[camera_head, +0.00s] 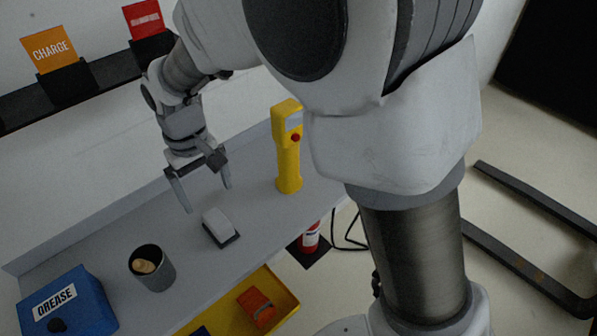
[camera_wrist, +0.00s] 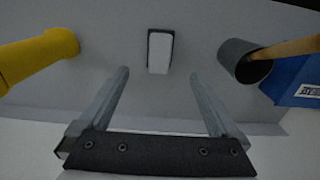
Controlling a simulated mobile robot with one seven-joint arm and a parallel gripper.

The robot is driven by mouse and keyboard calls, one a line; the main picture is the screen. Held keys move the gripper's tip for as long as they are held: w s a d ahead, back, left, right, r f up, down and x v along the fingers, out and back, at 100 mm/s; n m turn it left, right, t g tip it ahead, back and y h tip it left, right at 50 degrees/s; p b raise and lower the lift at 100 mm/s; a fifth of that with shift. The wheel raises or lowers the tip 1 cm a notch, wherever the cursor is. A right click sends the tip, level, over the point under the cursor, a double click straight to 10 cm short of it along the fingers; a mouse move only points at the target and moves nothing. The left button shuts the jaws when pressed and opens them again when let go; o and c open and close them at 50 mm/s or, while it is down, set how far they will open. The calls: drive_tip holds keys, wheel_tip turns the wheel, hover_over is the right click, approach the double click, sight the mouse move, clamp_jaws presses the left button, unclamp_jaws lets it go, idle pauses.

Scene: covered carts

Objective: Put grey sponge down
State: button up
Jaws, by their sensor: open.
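The grey sponge (camera_head: 219,226) is a small block with a pale top and a dark base. It rests on the grey table in the head view, between the dark cup and the yellow device. In the wrist view the sponge (camera_wrist: 159,52) lies beyond the fingertips, centred between them. My gripper (camera_head: 207,198) is open and empty, above the table and just behind the sponge, apart from it. In the wrist view my gripper (camera_wrist: 160,72) shows both fingers spread wide.
A yellow handheld device (camera_head: 288,150) stands upright to the right. A dark grey cup (camera_head: 157,275) with a tan item inside stands left of the sponge. A blue GREASE box (camera_head: 70,305) is at the table's left end. A yellow tray (camera_head: 283,294) is at the front.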

drive_tip(key=w+d+r+m+t, duration=0.1)
drive_tip(key=d+r+m, duration=0.1)
drive_tip(key=d+r, duration=0.6)
drive_tip(key=s+d+r+m+t, duration=0.2)
drive_tip(key=s+d, duration=0.4)
drive_tip(key=d, duration=0.5)
drive_tip(key=s+d+r+m+t, duration=0.2)
drive_tip(key=s+d+r+m, duration=0.2)
drive_tip(key=d, duration=0.7)
drive_tip(key=shift+s+t, duration=0.3)
drive_tip(key=shift+s, duration=0.75)
drive_tip(key=shift+a, duration=0.1)
